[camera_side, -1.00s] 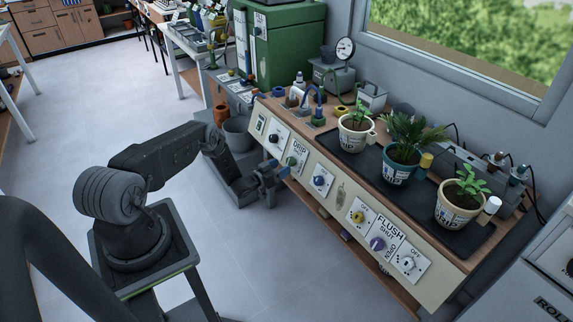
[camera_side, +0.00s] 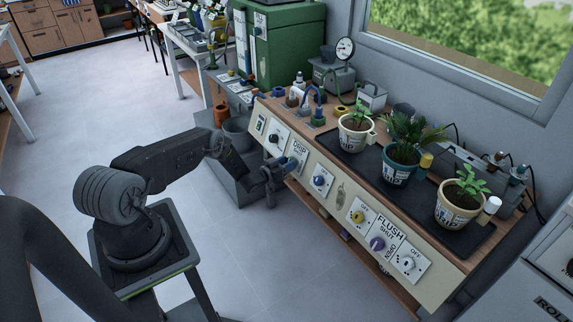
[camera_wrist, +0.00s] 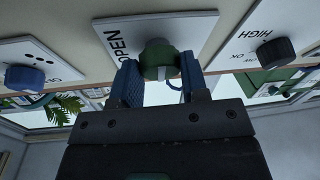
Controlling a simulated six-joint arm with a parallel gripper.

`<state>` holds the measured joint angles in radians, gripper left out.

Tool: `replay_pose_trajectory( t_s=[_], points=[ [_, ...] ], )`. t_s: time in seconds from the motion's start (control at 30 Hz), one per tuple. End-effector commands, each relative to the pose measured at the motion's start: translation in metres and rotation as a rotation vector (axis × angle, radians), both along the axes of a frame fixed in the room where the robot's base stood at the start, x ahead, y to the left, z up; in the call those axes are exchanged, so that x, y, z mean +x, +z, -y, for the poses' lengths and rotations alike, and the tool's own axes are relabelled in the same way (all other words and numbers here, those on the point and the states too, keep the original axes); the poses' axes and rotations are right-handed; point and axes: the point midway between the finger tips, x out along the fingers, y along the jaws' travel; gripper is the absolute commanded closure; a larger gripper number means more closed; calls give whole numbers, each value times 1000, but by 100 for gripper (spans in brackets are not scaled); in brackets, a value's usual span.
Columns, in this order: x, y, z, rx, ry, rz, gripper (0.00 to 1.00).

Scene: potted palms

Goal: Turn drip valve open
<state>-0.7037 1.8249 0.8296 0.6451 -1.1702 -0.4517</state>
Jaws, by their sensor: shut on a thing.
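The drip valve is a green knob (camera_wrist: 158,57) on a white plate (camera_wrist: 196,28) in the wrist view, with OPEN lettered beside it. A pale mark shows on the knob's near face. In the side view its plate, lettered DRIP and SHUT (camera_side: 299,148), is on the panel's left part; the knob there is largely hidden by my gripper (camera_side: 287,168). The blue fingers of my gripper (camera_wrist: 160,80) stand on either side of the green knob and are shut on it.
The sloping cream panel (camera_side: 336,205) also carries a dark knob (camera_wrist: 277,52), a blue knob (camera_wrist: 24,77), a yellow knob (camera_side: 358,217) and a purple knob (camera_side: 377,244). Potted plants stand on a black tray (camera_side: 337,160) above. The floor before the panel is clear.

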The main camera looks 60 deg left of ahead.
Motion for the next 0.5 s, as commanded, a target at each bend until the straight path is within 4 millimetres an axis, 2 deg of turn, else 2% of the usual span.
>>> replay_pose_trajectory(
  t_s=[0.03,0.2,0.5],
  points=[
    [0,0,0,0,0,0,67],
    [0,0,0,0,0,0,83],
    [0,0,-1,38,-12,1,83]
  ],
)
